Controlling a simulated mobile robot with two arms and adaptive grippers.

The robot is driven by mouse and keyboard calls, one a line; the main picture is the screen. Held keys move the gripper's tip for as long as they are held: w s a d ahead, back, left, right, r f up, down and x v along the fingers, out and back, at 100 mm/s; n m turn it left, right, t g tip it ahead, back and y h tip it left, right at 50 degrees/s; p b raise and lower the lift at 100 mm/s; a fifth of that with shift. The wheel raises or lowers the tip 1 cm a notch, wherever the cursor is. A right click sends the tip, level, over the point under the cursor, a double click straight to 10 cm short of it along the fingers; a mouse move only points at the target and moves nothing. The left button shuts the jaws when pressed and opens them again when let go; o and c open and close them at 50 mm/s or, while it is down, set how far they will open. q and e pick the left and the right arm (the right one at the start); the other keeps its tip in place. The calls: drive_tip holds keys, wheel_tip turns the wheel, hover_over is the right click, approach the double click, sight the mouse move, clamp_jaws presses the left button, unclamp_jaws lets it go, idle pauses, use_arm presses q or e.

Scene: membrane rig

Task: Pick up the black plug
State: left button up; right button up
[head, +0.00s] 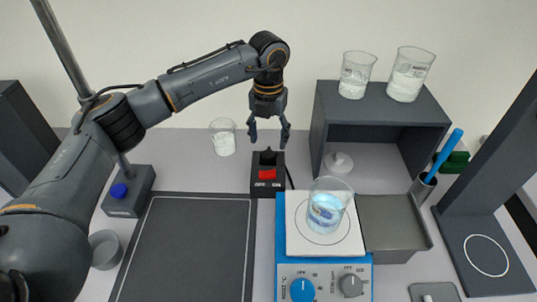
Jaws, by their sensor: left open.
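The black plug (267,156) stands upright in the far end of a dark switch box with a red rocker marked ON and OFF (267,175). My left gripper (269,138) points down with its fingers spread, just above the plug. It is open and empty, and whether the fingertips are level with the plug top is hard to tell. My right gripper does not show.
A beaker (223,137) stands just left of the gripper. A blue hotplate (322,262) with a beaker of bluish liquid (327,205) is in front. A dark shelf (322,120) with two beakers on top stands right. A dark mat (190,250) lies front left.

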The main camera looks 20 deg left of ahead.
sight(269, 154)
use_arm(q)
drive_tip(key=shift+w+f, duration=0.1)
drive_tip(key=shift+f, duration=0.45)
wheel_tip(269, 154, down, 4)
drive_tip(key=shift+w+a+f+p, duration=0.1)
drive_tip(key=shift+w+f+p, duration=0.05)
drive_tip(key=shift+p, duration=1.1)
drive_tip(key=shift+f, duration=0.2)
drive_tip(key=c, duration=1.2)
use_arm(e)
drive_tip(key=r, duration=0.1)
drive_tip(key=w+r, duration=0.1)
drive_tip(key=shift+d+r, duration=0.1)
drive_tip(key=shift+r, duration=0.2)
